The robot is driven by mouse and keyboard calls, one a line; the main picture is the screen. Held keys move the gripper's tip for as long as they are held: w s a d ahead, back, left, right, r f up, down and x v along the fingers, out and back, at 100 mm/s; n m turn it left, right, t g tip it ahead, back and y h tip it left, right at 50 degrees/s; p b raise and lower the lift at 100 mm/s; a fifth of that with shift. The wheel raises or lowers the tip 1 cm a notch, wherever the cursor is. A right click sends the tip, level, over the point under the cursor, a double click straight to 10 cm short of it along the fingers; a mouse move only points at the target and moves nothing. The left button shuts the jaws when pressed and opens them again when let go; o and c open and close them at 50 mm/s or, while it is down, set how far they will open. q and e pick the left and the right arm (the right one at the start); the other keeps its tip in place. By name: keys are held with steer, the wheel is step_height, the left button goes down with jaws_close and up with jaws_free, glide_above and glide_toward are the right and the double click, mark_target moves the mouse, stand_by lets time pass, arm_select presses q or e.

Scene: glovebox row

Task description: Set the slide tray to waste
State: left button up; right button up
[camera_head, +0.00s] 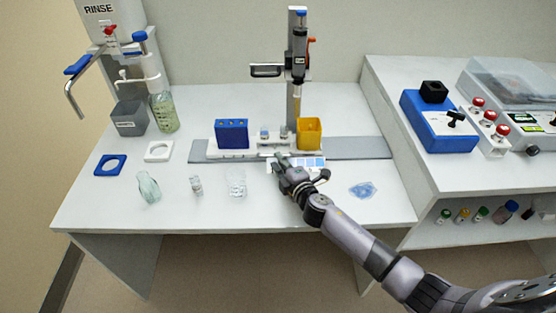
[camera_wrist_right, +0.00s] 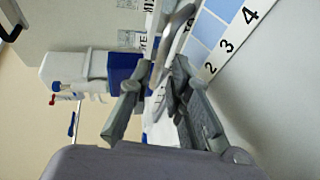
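The slide tray (camera_head: 235,157) is a pale carriage on a long grey rail (camera_head: 360,148), bearing a blue rack (camera_head: 232,134) at left, small clear vials in the middle and a yellow bin (camera_head: 309,134) at right. My right gripper (camera_head: 283,166) is at the tray's front edge, right of its middle. In the right wrist view the fingers (camera_wrist_right: 158,75) are spread, with grey and pale tray parts between and beyond them. Contact is unclear. The tray's lettering is too partial to read. My left gripper is not in view.
A blue-and-white numbered card (camera_wrist_right: 222,35) lies beside the gripper. A dispenser column (camera_head: 297,70) rises behind the tray. Glassware including a beaker (camera_head: 235,182) stands in front. A blue crumpled item (camera_head: 363,190) lies right of my arm. Rinse station and rings are at left.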

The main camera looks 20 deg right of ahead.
steer(key=shift+x, duration=0.9)
steer(key=shift+c, duration=0.2)
jaws_close()
